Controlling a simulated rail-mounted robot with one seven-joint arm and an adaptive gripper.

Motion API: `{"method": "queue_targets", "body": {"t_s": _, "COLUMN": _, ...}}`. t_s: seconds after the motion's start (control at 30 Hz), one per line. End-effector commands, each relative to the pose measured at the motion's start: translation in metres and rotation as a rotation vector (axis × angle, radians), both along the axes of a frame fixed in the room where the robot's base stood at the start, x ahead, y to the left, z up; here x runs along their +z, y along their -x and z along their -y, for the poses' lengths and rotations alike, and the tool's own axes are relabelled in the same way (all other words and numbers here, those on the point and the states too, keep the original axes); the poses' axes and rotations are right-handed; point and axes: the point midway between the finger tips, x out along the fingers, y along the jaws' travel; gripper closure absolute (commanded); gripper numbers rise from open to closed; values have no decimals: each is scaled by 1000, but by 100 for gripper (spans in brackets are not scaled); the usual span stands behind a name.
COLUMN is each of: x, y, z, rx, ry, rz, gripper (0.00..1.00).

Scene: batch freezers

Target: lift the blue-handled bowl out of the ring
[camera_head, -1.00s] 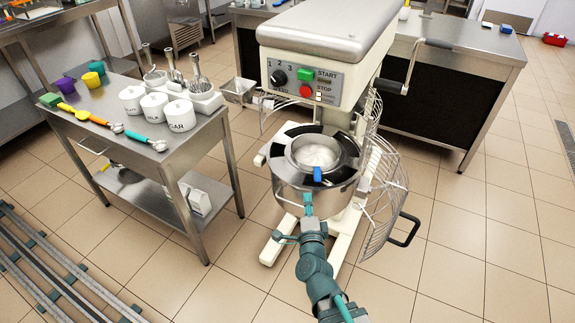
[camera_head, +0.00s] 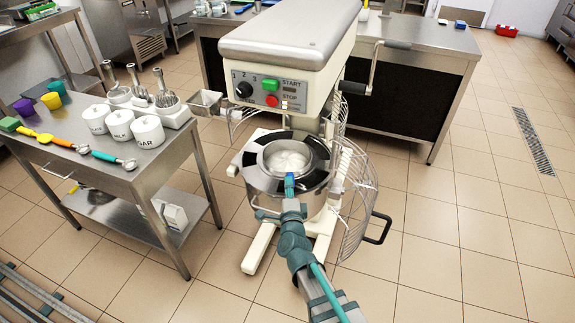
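The steel bowl (camera_head: 268,160) with pale contents sits in the dark ring (camera_head: 261,180) of the mixer. Its blue handle (camera_head: 290,176) is at the front rim and is mostly covered by my gripper. My gripper (camera_head: 289,183) reaches in from the front and its fingertips are at the handle. The fingers overlap the handle from this angle, so I cannot tell whether they are open or shut on it. The bowl looks level in the ring.
The mixer head (camera_head: 290,40) overhangs the bowl from behind. A wire guard (camera_head: 352,195) stands open at the right. A steel table (camera_head: 120,180) with canisters (camera_head: 147,131) and scoops is at the left. The floor at the right is clear.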

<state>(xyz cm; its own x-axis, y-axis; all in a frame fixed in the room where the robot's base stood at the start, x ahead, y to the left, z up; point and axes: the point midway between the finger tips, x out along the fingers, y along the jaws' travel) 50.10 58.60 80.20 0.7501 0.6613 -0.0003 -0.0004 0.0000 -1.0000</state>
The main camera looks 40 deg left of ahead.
Motion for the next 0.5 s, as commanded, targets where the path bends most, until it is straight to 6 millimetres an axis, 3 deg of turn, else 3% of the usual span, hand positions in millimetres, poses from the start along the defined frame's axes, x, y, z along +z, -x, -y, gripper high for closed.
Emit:
{"method": "queue_targets", "body": {"t_s": 0.17, "x": 1, "y": -20, "z": -18, "rx": 0, "ry": -1, "rz": 1, "gripper": 79}}
{"method": "queue_targets", "body": {"t_s": 0.43, "x": 0, "y": -22, "z": -18, "rx": 1, "ry": -1, "rz": 1, "gripper": 79}}
{"method": "queue_targets", "body": {"t_s": 0.5, "x": 0, "y": -22, "z": -18, "rx": 1, "ry": -1, "rz": 1, "gripper": 89}}
